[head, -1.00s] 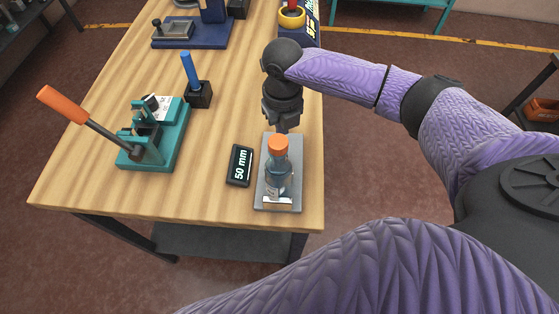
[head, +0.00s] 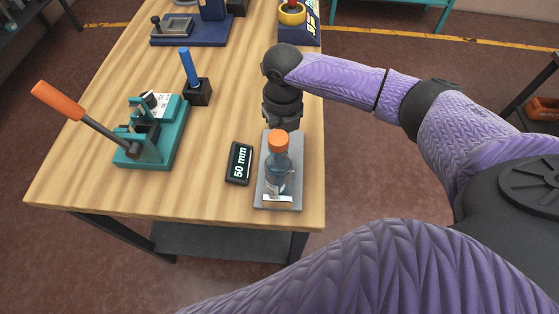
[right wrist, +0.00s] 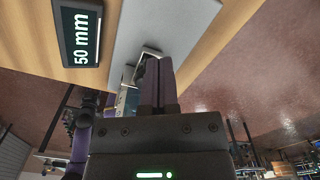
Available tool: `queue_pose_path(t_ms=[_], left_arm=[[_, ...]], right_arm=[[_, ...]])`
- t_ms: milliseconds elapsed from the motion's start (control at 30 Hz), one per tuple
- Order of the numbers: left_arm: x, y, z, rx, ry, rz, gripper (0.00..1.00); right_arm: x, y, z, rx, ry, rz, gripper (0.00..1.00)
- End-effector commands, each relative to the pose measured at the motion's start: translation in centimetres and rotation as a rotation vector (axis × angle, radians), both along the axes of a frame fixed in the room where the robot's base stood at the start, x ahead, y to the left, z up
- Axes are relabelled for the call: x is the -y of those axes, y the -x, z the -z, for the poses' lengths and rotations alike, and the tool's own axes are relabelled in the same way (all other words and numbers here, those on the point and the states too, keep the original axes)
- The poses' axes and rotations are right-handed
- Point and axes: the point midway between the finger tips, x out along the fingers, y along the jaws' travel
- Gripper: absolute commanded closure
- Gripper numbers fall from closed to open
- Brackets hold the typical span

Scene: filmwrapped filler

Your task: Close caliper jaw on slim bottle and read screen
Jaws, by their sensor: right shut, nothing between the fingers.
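The slim bottle (head: 279,178), clear blue with an orange cap, stands upright on the grey caliper plate (head: 293,196) near the table's front edge. A pale jaw bar (head: 277,199) lies at its near side. The screen (head: 239,163) left of the plate reads 50 mm; it also shows in the right wrist view (right wrist: 80,34). My right gripper (head: 281,128) is behind the bottle at the plate's far end, its fingertips hidden there. In the right wrist view, its fingers (right wrist: 158,68) are together, close to a small jaw part; contact is unclear. My left gripper is out of view.
A teal lever press (head: 150,140) with an orange handle stands at the left of the wooden table. A blue rod (head: 188,67) stands in a black block (head: 197,92). A navy fixture (head: 191,31) is at the back. Bare wood lies between press and screen.

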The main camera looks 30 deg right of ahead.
Motion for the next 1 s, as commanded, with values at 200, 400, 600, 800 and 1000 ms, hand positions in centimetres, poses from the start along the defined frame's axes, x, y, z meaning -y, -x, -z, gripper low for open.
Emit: queue_pose_path(t_ms=[200, 400, 600, 800, 1000], left_arm=[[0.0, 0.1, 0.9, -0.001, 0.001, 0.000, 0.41], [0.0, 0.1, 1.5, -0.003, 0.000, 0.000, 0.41], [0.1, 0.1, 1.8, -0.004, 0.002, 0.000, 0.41], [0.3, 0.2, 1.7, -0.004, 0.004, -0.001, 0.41], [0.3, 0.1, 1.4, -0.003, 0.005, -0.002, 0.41]], right_arm=[[0.0, 0.0, 1.4, -0.001, 0.001, 0.000, 1.00], [0.0, 0.0, 2.6, -0.002, 0.000, 0.000, 1.00], [0.0, 0.0, 3.0, -0.001, 0.000, -0.001, 1.00], [0.0, 0.0, 2.9, -0.001, 0.000, -0.001, 1.00], [-0.2, 0.3, 2.9, -0.001, 0.001, 0.000, 1.00]])
